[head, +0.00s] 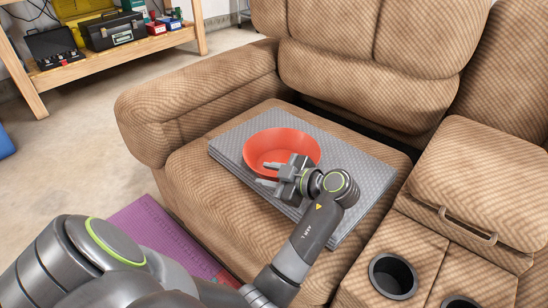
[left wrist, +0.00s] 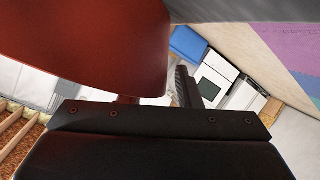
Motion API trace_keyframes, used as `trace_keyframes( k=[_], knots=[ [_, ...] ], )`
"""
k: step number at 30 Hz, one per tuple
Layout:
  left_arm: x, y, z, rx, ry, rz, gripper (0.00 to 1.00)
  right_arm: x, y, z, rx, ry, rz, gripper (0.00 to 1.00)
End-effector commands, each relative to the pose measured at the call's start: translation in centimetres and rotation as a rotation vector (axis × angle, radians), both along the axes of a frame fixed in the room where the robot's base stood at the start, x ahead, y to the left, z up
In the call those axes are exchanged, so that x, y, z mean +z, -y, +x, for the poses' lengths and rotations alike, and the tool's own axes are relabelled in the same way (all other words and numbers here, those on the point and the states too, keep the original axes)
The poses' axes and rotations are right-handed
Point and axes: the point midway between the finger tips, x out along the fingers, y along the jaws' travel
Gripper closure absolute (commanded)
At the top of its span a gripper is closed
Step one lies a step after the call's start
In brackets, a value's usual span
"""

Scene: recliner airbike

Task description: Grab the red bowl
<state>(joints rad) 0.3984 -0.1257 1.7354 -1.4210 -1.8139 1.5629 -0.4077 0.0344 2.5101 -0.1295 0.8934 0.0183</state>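The red bowl (head: 282,146) sits upright on a grey textured mat (head: 365,184) on the recliner seat. My left gripper (head: 262,174) is at the bowl's near side, with its two fingers apart. In the head view, the upper finger overlaps the bowl's near wall and the lower finger lies in front of it. In the left wrist view, the red bowl (left wrist: 85,40) fills the upper left and hides most of one finger; the other finger stands clear to its right. Whether either finger touches the bowl cannot be told. My right gripper is not in view.
The brown recliner (head: 195,90) has an armrest at left, a high back behind the bowl and a console with cup holders (head: 393,275) at right. A purple mat (head: 165,235) lies on the floor. A wooden shelf (head: 115,62) with toolboxes stands at the back left.

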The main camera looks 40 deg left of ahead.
Motion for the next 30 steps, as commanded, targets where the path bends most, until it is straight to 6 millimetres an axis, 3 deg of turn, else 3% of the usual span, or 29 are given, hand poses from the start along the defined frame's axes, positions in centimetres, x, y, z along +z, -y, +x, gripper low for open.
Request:
trace_keyframes(
  k=[5,13,30],
  knots=[
    [0.01,0.04,0.0,0.0,0.0,-0.001,0.7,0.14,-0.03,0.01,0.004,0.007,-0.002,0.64],
    [0.02,0.02,0.0,0.0,0.0,-0.001,1.0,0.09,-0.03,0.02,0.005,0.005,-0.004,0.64],
    [0.35,0.03,0.01,0.0,0.0,-0.001,1.0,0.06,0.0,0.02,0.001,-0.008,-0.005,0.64]
  ],
)
